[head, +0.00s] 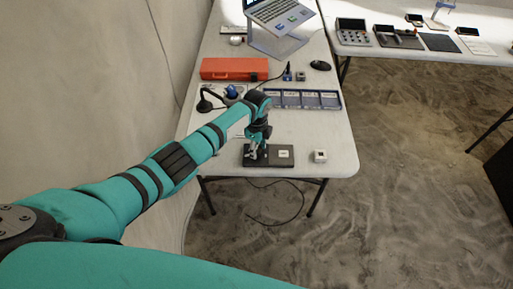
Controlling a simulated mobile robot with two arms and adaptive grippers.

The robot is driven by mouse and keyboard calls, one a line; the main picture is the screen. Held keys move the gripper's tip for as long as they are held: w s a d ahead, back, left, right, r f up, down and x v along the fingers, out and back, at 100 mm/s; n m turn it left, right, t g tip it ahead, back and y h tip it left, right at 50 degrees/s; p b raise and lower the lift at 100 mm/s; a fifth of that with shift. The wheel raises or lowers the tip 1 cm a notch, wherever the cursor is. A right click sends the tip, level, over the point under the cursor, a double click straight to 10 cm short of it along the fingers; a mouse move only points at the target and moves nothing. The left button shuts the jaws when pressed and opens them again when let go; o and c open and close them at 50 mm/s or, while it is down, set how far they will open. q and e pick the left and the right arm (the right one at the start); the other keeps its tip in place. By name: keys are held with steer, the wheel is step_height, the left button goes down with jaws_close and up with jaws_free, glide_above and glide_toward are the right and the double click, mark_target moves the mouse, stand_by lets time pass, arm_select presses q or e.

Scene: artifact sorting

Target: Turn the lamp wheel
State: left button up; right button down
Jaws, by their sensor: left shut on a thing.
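My left gripper (257,150) reaches down over the left part of a dark flat base (270,161) near the front edge of the white table. It is shut on a small part there, seemingly the lamp wheel, which the fingers mostly hide. A white label or plate (284,154) shows on the right part of the base. My right gripper is not in view.
A small white box (320,156) stands right of the base. Behind are a blue divided tray (303,107), an orange case (234,69), a black mouse (320,65) and a laptop (280,12) on a stand. A black curved object (206,101) stands at left.

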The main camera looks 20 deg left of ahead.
arm_select(q)
steer(key=shift+m+b, duration=0.35)
steer(key=shift+m, duration=1.95)
steer(key=shift+r, duration=0.1)
steer(key=o, duration=1.2)
steer(key=shift+c, duration=0.2)
step_height(320, 180, up, 12)
